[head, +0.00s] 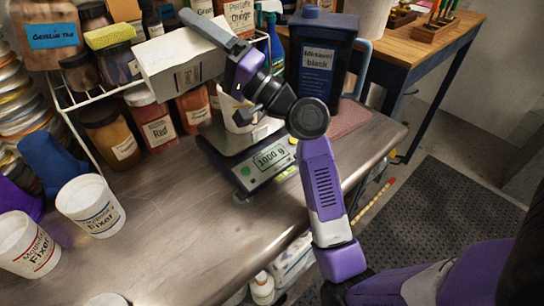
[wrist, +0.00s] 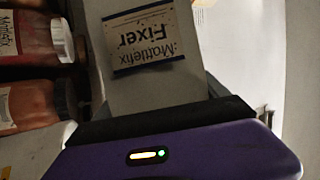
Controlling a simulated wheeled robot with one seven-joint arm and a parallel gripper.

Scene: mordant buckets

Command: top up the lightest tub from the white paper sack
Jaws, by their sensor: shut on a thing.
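My gripper (head: 207,30) is shut on the white paper sack (head: 178,62), holding it tipped over on its side above the scale. In the wrist view the sack (wrist: 150,90) fills the middle, with its "Fixer" label upside down. Below it a white tub (head: 233,108) stands on the scale (head: 245,165), partly hidden by my arm. The scale display reads 1000 g. Two more white Fixer tubs stand at the left, one with a blue label (head: 90,205) and one with a red label (head: 22,245). I cannot see powder falling.
A wire rack (head: 75,105) of dye jars stands behind the sack. The steel bench (head: 170,235) is clear in front.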

